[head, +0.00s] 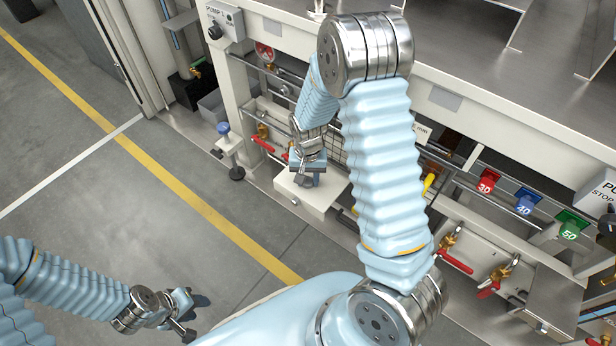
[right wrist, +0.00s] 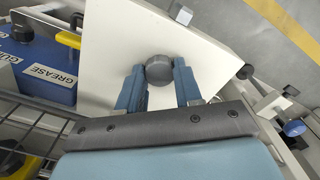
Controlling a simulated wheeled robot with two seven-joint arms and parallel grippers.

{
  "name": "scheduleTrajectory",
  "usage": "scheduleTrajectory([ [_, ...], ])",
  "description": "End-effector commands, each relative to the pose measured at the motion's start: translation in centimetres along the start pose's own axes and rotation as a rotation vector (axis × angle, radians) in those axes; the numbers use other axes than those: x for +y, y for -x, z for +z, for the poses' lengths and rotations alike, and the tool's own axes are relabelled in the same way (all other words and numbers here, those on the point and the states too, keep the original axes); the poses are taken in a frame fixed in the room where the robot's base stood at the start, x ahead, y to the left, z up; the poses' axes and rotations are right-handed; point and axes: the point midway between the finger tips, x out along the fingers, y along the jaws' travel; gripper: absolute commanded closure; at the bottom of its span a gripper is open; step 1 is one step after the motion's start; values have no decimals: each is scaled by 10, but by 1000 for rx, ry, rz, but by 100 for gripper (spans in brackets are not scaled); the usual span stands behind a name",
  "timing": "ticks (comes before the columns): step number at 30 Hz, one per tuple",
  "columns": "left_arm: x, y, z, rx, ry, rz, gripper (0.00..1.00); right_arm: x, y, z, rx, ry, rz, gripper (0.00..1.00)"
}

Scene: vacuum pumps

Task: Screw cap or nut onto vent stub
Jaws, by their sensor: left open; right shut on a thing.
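My right gripper (head: 308,177) is low over a white block (head: 325,197) in front of the pump frame. In the right wrist view it (right wrist: 160,86) is shut on a dark grey round cap (right wrist: 159,69), one blue finger on each side. The cap is in front of the white block's face (right wrist: 118,40). The vent stub cannot be made out; anything under the cap is hidden, and I cannot tell whether the cap touches the block. My left gripper (head: 190,314) is open and empty over the floor at lower left.
A blue knob (head: 223,128) stands on a bracket left of the block. Red-handled valves (head: 455,262) and colored tags (head: 487,181) line the frame at right. The right wrist view shows a blue GREASE container (right wrist: 45,70) and wire rack. Floor at left is clear.

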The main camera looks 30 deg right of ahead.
Motion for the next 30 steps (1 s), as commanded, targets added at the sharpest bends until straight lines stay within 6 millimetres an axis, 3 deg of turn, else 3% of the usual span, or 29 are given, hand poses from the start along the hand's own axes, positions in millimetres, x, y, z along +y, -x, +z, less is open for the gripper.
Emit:
scheduleTrajectory([
  [17,16,46,-1,0,0,0,57,0,59,0,0,0,0,100],
  [30,17,46,-1,-1,-1,0,57,-4,62,2,-10,28,0,100],
])
